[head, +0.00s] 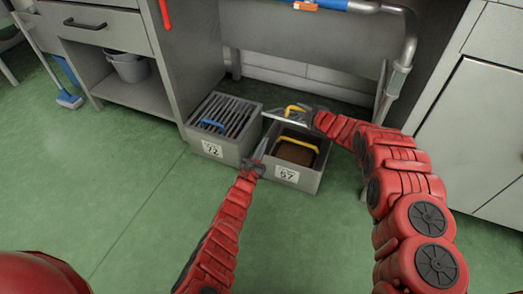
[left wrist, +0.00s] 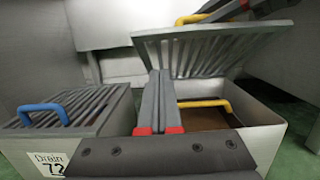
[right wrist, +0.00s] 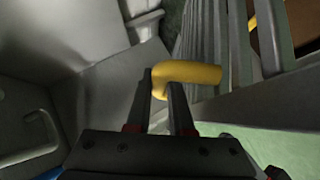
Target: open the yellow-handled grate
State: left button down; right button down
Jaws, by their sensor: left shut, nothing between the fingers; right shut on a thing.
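The yellow-handled grate (head: 277,115) is raised and tilted up at the back of the box labelled 57 (head: 287,174). Its slatted plate (left wrist: 205,52) shows above the box in the left wrist view. My right gripper (head: 308,115) is shut on its yellow handle (right wrist: 192,73). The box is open, with a brown inside and a second yellow handle (head: 298,143) in it. My left gripper (head: 261,152) is shut and empty, near the left wall of box 57. Its closed fingers also show in the left wrist view (left wrist: 160,95).
The box labelled 72 (head: 212,149), with a shut grate and a blue handle (head: 211,126), stands just left. A wall and pipe (head: 399,75) are behind, cabinets stand on both sides. Green floor (head: 130,190) is clear in front.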

pick_arm(q)
jog(key=w+d+r, duration=0.2)
jog(key=w+r, duration=0.2)
jog(key=w, duration=0.1)
dwell(0.5)
jog(key=shift+w, duration=0.1)
pick_arm(e)
jog(key=shift+r, duration=0.1)
